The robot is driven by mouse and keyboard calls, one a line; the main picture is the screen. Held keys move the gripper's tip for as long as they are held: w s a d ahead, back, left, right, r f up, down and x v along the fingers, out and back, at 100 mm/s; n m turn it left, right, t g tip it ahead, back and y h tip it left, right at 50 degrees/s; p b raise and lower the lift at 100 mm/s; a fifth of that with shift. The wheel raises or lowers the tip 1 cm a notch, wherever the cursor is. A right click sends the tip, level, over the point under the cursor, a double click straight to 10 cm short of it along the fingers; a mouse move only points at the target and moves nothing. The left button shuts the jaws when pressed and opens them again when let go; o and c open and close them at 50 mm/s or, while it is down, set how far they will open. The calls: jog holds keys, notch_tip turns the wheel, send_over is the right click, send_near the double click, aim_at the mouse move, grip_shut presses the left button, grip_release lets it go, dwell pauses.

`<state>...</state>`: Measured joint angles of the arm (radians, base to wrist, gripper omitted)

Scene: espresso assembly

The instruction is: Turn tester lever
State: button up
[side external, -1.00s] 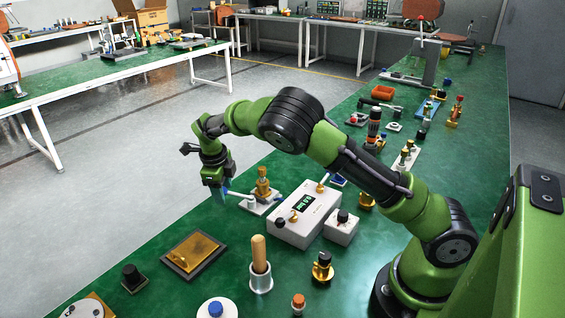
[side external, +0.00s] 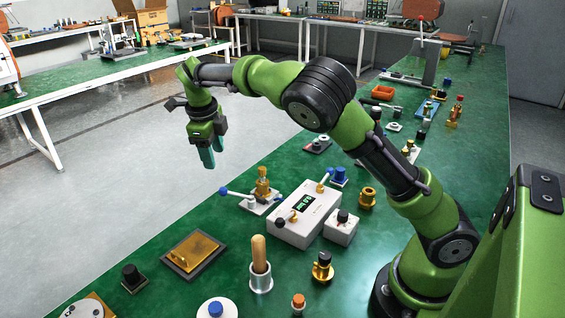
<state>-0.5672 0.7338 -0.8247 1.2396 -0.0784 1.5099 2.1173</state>
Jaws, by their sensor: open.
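The tester (side external: 303,214) is a white box with a small green-lit display, standing on the green bench. A short lever with a blue tip (side external: 324,180) rises at its back edge. Beside it, a brass fitting (side external: 263,188) stands on a white base plate. A white lever with a blue knob (side external: 230,193) sticks out from that plate to the left. My gripper (side external: 209,164) is open and empty, pointing down in the air above and left of the blue knob, apart from it.
A white block with a black knob (side external: 342,226) stands against the tester's right. A brass plate on a dark base (side external: 194,254), a cup with a wooden handle (side external: 260,272) and a brass part with a black cap (side external: 322,268) stand nearer the camera.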

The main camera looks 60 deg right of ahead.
jog(key=shift+s+a+r, duration=0.1)
jog(key=shift+a+r, duration=0.05)
jog(key=shift+r, duration=0.7)
jog(key=shift+s+a+r, duration=0.1)
jog(key=shift+a+r, duration=0.05)
jog(key=shift+r, duration=0.7)
jog(key=s+r+n+t+y, duration=0.2)
jog(key=s+n+t, duration=0.1)
jog(key=s+n, duration=1)
jog(key=s+a+r+n+t+y, duration=0.1)
jog(key=s+n+t+y, duration=0.1)
jog(key=s+n, duration=1.2)
jog(key=shift+s+a+r+t, duration=0.2)
jog(key=shift+s+r+t, duration=0.2)
jog(key=shift+t, duration=0.3)
